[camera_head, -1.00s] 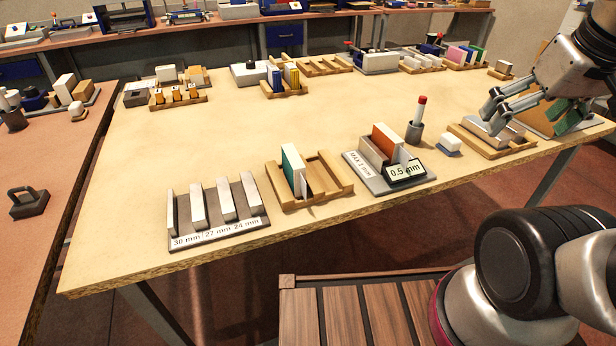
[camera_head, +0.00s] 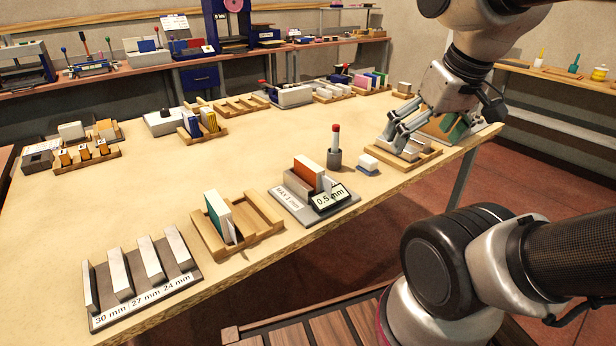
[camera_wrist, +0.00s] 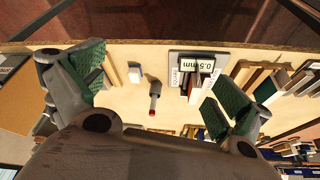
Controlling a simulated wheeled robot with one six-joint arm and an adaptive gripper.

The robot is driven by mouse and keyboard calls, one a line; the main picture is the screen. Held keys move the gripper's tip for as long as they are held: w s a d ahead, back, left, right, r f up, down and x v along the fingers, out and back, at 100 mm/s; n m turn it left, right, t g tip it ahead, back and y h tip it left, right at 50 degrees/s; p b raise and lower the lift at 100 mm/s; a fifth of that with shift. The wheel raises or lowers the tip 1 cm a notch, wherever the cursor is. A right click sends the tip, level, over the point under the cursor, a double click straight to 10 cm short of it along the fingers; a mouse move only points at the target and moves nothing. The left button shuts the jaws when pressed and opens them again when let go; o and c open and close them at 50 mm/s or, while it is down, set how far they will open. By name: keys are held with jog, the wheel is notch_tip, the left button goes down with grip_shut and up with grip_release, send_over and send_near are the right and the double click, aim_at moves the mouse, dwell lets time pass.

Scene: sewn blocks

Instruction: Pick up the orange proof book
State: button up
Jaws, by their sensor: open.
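The orange proof book (camera_head: 308,171) stands upright in a grey holder (camera_head: 285,203) marked MAX 1 mm, beside pale slabs. A 0.5 mm sign (camera_head: 331,199) stands at the holder's front.
A dark cup with a red-topped stick (camera_head: 335,145) and a white-and-blue block (camera_head: 369,163) stand between the holder and the wooden tray (camera_head: 424,158). A wooden rack with a green book (camera_head: 217,213) is left of the holder. The table's middle (camera_head: 250,150) is clear.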

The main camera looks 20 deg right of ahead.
dwell(0.3)
jog(key=m+g+y, duration=0.4)
jog(key=m+g, duration=0.2)
jog(key=m, duration=0.8)
send_over(309, 163)
jog(key=w+d, duration=0.1)
jog(key=d, duration=0.1)
notch_tip(309, 163, down, 7)
jog(key=x, duration=0.7)
jog(key=shift+d+f, duration=0.15)
jog(key=shift+f, duration=0.15)
jog(key=c, duration=1.1)
